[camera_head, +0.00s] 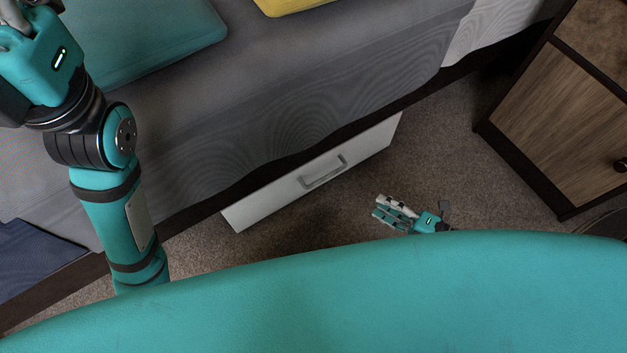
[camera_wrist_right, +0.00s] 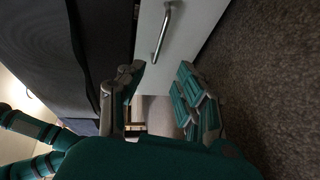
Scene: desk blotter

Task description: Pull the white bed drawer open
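The white bed drawer (camera_head: 270,198) shows as a long white front under the dark edge of the bed. Its grey bar handle (camera_head: 323,171) sits near the middle of that front. My right gripper (camera_head: 381,205) is low over the carpet, to the right of the handle and apart from it. In the right wrist view, the handle (camera_wrist_right: 161,32) lies beyond my open, empty fingers (camera_wrist_right: 157,80), with the white front (camera_wrist_right: 197,22) behind it. My left gripper (camera_head: 18,14) is over the bed at the upper left, cut off by the picture edge, so its opening is unclear.
The grey-covered bed (camera_head: 300,70) fills the upper left, with a teal pillow (camera_head: 145,35) and a yellow item (camera_head: 285,5) on it. A wooden cabinet (camera_head: 560,120) stands at the right. Carpet (camera_head: 430,150) lies clear between the drawer and the cabinet.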

